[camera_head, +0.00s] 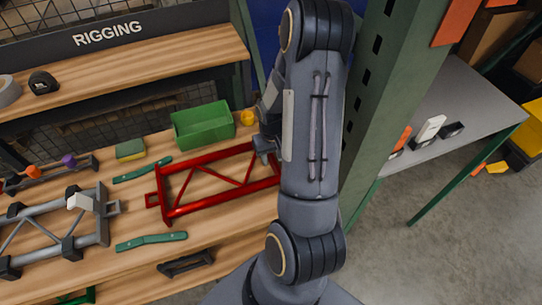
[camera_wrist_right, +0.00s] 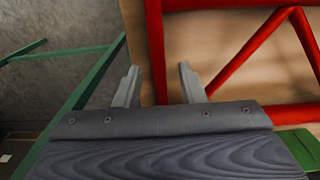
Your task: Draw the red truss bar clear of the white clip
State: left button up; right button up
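The red truss bar (camera_head: 172,213) lies flat on the wooden bench, its right end hidden behind my right arm. A white clip (camera_head: 80,202) sits on the grey truss at the left, apart from the red bar's visible left end. My right gripper (camera_head: 266,146) is at the red bar's right end, partly hidden by my arm. In the right wrist view, the fingers of this gripper (camera_wrist_right: 161,85) are spread, with a tube of the red bar (camera_wrist_right: 154,35) passing between them. Gaps show on both sides of the tube. My left gripper is out of view.
The grey truss (camera_head: 103,222) lies left of the red bar. A green bin (camera_head: 203,128) and yellow cup (camera_head: 247,118) stand behind it. Green straps (camera_head: 150,241) lie nearby. A green post (camera_head: 385,90) rises close to the right of my arm.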

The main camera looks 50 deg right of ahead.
jog(key=shift+r, duration=0.1)
jog(key=shift+r+p, duration=0.5)
jog(key=shift+r, duration=0.05)
jog(key=r+p, duration=0.2)
jog(key=r, duration=0.1)
jog(key=r+p, duration=0.3)
jog(key=r, duration=0.1)
jog(key=shift+w+a, duration=0.15)
jog(key=shift+w, duration=0.05)
jog(key=shift+f, duration=0.1)
